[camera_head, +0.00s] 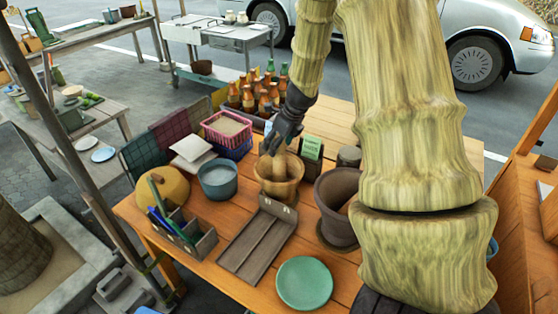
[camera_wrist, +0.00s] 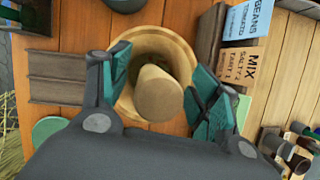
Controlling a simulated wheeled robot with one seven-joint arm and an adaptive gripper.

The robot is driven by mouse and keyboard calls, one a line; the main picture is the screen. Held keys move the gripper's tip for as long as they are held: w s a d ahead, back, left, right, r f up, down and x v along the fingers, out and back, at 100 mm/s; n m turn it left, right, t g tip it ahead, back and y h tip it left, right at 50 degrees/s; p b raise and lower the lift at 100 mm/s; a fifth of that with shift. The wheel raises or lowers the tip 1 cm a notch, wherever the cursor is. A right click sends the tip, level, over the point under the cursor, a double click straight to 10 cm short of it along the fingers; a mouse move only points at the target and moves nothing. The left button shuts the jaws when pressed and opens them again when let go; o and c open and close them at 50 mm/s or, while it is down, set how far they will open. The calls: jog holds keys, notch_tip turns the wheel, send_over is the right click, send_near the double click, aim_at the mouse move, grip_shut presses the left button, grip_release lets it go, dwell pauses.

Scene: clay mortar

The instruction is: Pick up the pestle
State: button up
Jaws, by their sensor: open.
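The pestle (camera_wrist: 158,95) is a tan rod with a rounded end. It stands in a tan clay mortar (camera_wrist: 181,42), its end toward my wrist camera. The mortar (camera_head: 279,187) is on the orange wooden table in the head view, and part of the pestle (camera_head: 278,166) shows above its rim. My gripper (camera_wrist: 162,78) is open, with one teal-padded finger on each side of the pestle and clear gaps between. In the head view my gripper (camera_head: 275,141) is right above the mortar, its fingers near the pestle's top.
A dark brown pot (camera_head: 337,228) stands close right of the mortar. A blue-grey bucket (camera_head: 218,182) is at left, a grey wooden tray (camera_head: 250,257) in front. A green plate (camera_head: 305,283) lies nearer. A green packet (camera_head: 312,149) and several bottles (camera_head: 248,100) stand behind.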

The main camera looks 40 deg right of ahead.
jog(key=shift+x, duration=0.8)
jog(key=shift+a, duration=0.1)
grip_shut()
jog(key=shift+r, duration=0.15)
notch_tip(320, 180, up, 10)
jog(key=shift+f+b, duration=0.15)
jog(key=shift+b, duration=0.4)
